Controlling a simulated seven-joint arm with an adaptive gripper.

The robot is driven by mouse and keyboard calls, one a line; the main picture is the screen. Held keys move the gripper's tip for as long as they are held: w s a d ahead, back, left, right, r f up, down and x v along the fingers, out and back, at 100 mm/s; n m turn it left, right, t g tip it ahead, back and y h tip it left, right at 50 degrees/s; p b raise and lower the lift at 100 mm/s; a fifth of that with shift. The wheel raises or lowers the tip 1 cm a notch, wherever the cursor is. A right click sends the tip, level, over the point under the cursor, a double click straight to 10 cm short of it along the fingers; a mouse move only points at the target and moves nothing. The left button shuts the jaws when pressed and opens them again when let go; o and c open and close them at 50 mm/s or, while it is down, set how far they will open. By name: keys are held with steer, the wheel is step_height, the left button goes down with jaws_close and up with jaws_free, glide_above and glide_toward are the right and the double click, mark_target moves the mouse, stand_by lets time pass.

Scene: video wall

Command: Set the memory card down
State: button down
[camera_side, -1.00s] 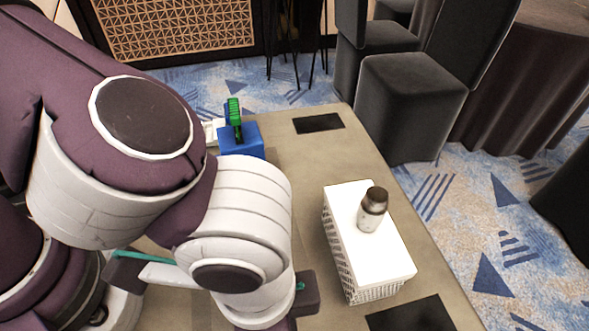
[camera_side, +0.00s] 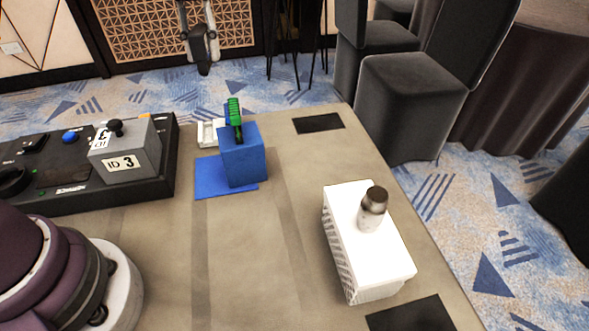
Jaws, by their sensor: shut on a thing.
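My gripper (camera_side: 203,62) hangs at the top of the side view, in front of the wooden lattice panel and high above the floor as seen here. It is shut on the memory card; the card itself is too small and dark to make out between the fingers. A blue block (camera_side: 243,158) stands at the back of the table on a flat blue sheet (camera_side: 210,182). A green ridged piece (camera_side: 235,112) stands upright in the top of the block. My gripper is apart from the block, above and to its left in the picture.
A black console (camera_side: 75,195) with a grey "ID 3" box (camera_side: 125,150) is at the left. A white basket (camera_side: 365,250) at the right carries a small bottle (camera_side: 372,209). Dark flat pads (camera_side: 319,123) lie near the table's right edge. The table middle is clear.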

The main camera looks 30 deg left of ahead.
mark_target(209, 135)
steer(key=w+a+f, duration=0.1)
steer(key=a+f, duration=0.1)
steer(key=f, duration=0.4)
steer(key=a+f+n, duration=0.1)
steer(key=a+f, duration=0.2)
steer(key=f, duration=0.3)
steer(key=w+a+f+n, duration=0.1)
steer(key=a+f, duration=0.1)
steer(key=f, duration=0.3)
steer(key=shift+w+a+f, duration=0.25)
steer(key=shift+w+f, duration=0.1)
steer(key=shift+f, duration=0.05)
steer(key=shift+f, duration=0.1)
steer(key=c, duration=1)
jaws_free()
steer(key=shift+o, duration=0.2)
